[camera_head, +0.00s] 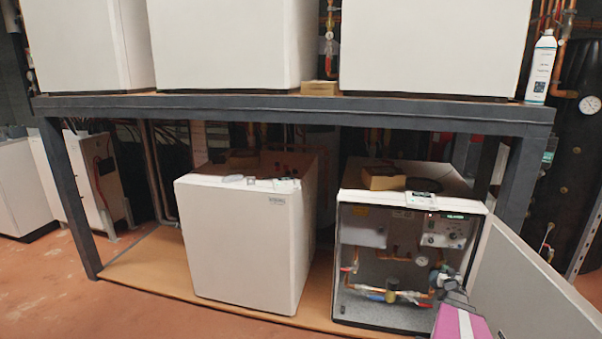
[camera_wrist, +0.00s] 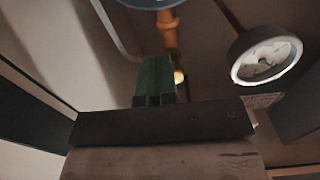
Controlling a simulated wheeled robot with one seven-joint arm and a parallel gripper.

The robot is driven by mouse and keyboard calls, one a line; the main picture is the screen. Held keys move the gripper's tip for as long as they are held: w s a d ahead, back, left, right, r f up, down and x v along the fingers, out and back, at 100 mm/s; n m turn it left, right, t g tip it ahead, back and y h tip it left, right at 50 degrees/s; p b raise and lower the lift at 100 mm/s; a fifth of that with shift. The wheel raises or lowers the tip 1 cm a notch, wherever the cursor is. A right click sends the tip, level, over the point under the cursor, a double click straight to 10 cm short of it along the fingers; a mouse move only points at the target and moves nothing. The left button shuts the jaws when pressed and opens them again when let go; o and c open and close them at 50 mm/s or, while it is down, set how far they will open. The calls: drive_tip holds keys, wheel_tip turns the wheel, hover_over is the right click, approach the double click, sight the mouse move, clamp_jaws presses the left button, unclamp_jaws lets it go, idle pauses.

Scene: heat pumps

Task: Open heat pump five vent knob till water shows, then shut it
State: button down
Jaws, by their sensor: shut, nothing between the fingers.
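An open heat pump (camera_head: 346,209) stands low at the right under the rack in the head view, its door swung out to the right. I cannot read a number on it. Inside are copper pipes, valves and a control panel (camera_head: 443,231). My gripper (camera_head: 438,277) reaches into the right side of this cabinet. In the wrist view my gripper (camera_wrist: 156,75) is shut and empty, with its green fingers together. A small brass piece (camera_wrist: 179,77) shows just beside the fingertips, below a copper pipe (camera_wrist: 167,30). I cannot tell whether it is the vent knob. No water is visible.
A round gauge (camera_wrist: 265,56) is close at the right in the wrist view. The open door (camera_head: 535,285) stands right of my arm. A closed white unit (camera_head: 240,245) stands to the left. The dark rack beam (camera_head: 290,107) crosses above. Open floor lies at the front left.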

drive_tip(key=shift+w+a, duration=0.2)
drive_tip(key=shift+w, duration=1)
drive_tip(key=shift+w+a+r, duration=0.1)
drive_tip(key=shift+w+a, duration=0.05)
drive_tip(key=shift+a, duration=0.45)
drive_tip(key=shift+f, duration=0.35)
drive_tip(key=v, duration=0.7)
